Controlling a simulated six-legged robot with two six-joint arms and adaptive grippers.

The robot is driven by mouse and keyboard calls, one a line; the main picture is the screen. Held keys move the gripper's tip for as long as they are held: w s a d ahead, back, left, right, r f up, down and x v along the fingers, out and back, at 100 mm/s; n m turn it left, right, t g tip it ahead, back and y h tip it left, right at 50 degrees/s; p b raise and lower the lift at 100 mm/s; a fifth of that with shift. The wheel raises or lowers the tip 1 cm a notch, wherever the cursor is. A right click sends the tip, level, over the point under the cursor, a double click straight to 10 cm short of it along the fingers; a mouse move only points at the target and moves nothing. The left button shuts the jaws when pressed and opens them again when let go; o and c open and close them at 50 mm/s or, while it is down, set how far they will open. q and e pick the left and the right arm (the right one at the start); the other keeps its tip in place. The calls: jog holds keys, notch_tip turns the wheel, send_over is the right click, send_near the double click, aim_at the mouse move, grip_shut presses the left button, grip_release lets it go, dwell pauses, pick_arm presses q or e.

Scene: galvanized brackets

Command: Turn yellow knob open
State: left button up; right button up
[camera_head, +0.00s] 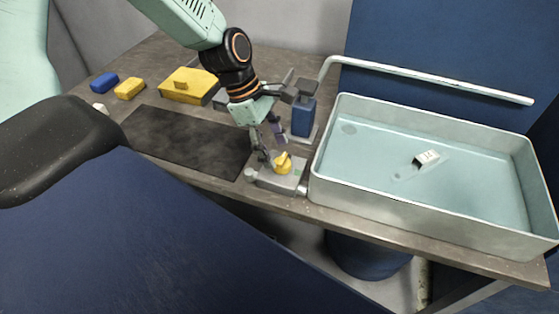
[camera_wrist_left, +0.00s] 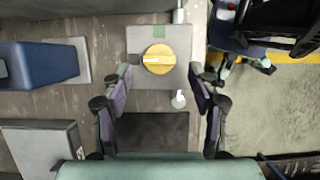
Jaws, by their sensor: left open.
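The yellow knob (camera_head: 283,162) sits on a small grey base block (camera_head: 277,178) at the table's front edge, just left of the basin. In the left wrist view the round yellow knob (camera_wrist_left: 158,59) shows from above. A pale bar crosses its face, running left to right, and a green patch (camera_wrist_left: 159,32) lies beyond it on the block. My left gripper (camera_head: 270,140) is right over the knob, pointing down. In the wrist view its two fingers (camera_wrist_left: 160,105) are spread apart and empty, on the near side of the knob. My right gripper is not seen.
A water-filled basin (camera_head: 330,160) stands right of the knob with a small white piece inside. A blue block-like fixture (camera_head: 303,117) stands behind the knob. A dark mat (camera_head: 185,142) lies left; yellow and blue items (camera_head: 104,82) are at the back left.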

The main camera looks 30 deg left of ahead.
aim_at(280, 158)
pick_arm(q)
jog(key=shift+b+x, duration=0.3)
jog(key=shift+x, duration=0.55)
jog(key=shift+b+x, duration=0.55)
jog(key=shift+x, duration=0.35)
jog(key=shift+d, duration=0.1)
jog(key=shift+r, duration=0.1)
jog(key=c, duration=1.1)
jog(key=shift+c, duration=0.2)
